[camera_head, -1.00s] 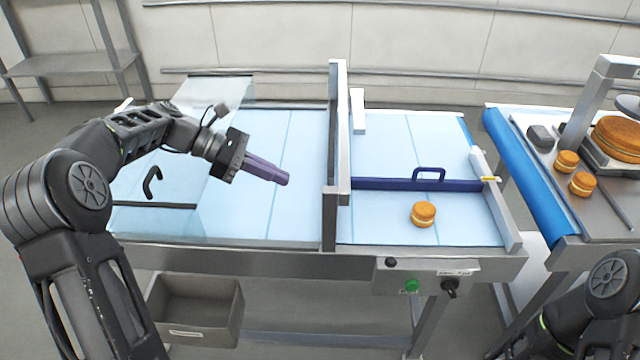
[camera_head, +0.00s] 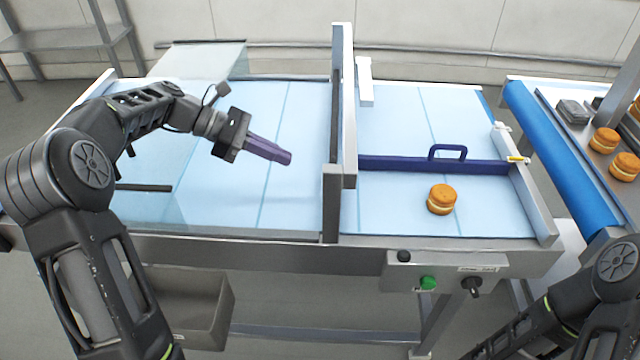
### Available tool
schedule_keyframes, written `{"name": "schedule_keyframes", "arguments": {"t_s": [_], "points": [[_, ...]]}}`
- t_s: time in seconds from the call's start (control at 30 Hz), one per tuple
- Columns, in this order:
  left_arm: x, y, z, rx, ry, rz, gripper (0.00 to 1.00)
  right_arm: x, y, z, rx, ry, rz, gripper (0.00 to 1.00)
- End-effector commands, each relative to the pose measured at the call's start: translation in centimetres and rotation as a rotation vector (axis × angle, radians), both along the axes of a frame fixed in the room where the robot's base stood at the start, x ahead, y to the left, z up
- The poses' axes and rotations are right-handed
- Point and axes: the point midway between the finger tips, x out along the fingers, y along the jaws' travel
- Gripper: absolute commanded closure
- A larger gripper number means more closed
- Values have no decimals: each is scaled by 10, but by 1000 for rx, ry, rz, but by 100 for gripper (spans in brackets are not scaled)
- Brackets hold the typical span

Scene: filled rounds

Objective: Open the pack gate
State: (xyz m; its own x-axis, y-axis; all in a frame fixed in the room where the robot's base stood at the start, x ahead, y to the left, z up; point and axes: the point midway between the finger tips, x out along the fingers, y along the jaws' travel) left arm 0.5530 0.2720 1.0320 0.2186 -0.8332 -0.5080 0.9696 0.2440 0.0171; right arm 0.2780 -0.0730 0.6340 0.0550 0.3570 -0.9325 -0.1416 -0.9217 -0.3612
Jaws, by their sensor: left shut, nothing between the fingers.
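A dark blue gate bar (camera_head: 400,164) with a raised loop handle (camera_head: 447,148) lies across the light blue belt (camera_head: 400,210), between the upright frame and the right side rail. I take it to be the pack gate. My left gripper (camera_head: 288,158) has purple fingers, shut and empty, above the belt left of the upright frame. It is well apart from the gate. My right arm shows at the lower right, but its gripper is out of view.
A grey upright frame (camera_head: 333,200) stands between my left gripper and the gate. A filled round (camera_head: 441,199) sits on the belt in front of the gate. A control panel with a green button (camera_head: 428,283) is on the front edge. More rounds (camera_head: 604,140) lie at right.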

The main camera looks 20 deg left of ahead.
Motion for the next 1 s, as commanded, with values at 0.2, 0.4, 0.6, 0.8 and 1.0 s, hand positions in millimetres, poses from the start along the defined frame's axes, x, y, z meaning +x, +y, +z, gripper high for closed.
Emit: {"name": "schedule_keyframes", "arguments": {"t_s": [0.2, 0.4, 0.6, 0.8, 1.0], "points": [[0, 0, -3, 0, 0, 0, 100, 1, 0, -2, 1, -2, 0, 77], [0, -1, -3, 0, 0, 0, 100, 1, 0, -3, 1, -2, 0, 77], [3, -12, -12, 0, 0, -4, 100, 1, 0, -11, 1, -2, 0, 77], [9, -37, -23, -2, 3, -3, 100, 1, 0, -11, 1, -3, 0, 77], [16, -65, -41, 0, 1, -3, 100, 1, 0, -6, 1, -2, 0, 77]]}}
